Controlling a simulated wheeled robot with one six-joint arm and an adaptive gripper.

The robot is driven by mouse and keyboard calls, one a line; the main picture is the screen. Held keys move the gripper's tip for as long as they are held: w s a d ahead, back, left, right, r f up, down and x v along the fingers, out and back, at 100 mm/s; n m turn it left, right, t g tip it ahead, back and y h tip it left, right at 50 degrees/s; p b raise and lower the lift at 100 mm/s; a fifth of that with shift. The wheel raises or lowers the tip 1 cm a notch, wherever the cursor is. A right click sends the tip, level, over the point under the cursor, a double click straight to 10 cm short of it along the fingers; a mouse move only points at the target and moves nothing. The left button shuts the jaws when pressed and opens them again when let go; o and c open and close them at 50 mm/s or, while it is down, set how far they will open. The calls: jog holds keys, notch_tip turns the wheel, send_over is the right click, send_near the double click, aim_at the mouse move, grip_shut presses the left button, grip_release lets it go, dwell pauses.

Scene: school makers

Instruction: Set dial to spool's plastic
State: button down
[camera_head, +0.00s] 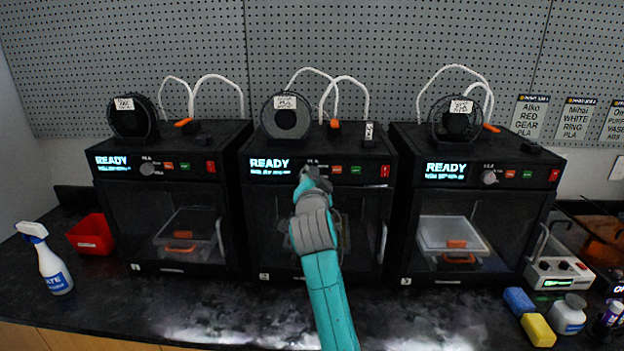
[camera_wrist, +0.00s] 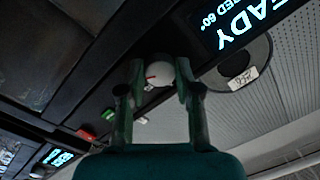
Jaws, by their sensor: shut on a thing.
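My gripper (camera_head: 312,174) is at the front panel of the middle printer (camera_head: 262,215), just right of its lit READY display (camera_head: 270,166). In the wrist view my gripper (camera_wrist: 157,92) is shut on a pale round dial (camera_wrist: 158,73), one finger on each side. A small red mark shows on the dial's face. In the head view my gripper mostly hides this dial. A grey spool (camera_head: 286,118) with a white label stands on top of the middle printer; its label is too small to read surely. The spool also shows in the wrist view (camera_wrist: 262,55).
Similar printers stand at left (camera_head: 112,215) and right (camera_head: 405,205), each with a spool on top. Red and green buttons sit right of the dial.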

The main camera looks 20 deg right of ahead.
jog(key=n, duration=1.1)
jog(key=shift+d+n+g, duration=0.1)
jog(key=shift+n+g, duration=0.2)
jog(key=shift+g, duration=0.1)
jog(key=n+h, duration=0.1)
jog(key=n, duration=0.9)
jog(key=shift+n, duration=0.4)
jog(key=c, duration=1.1)
grip_release()
jog(key=shift+r, duration=0.1)
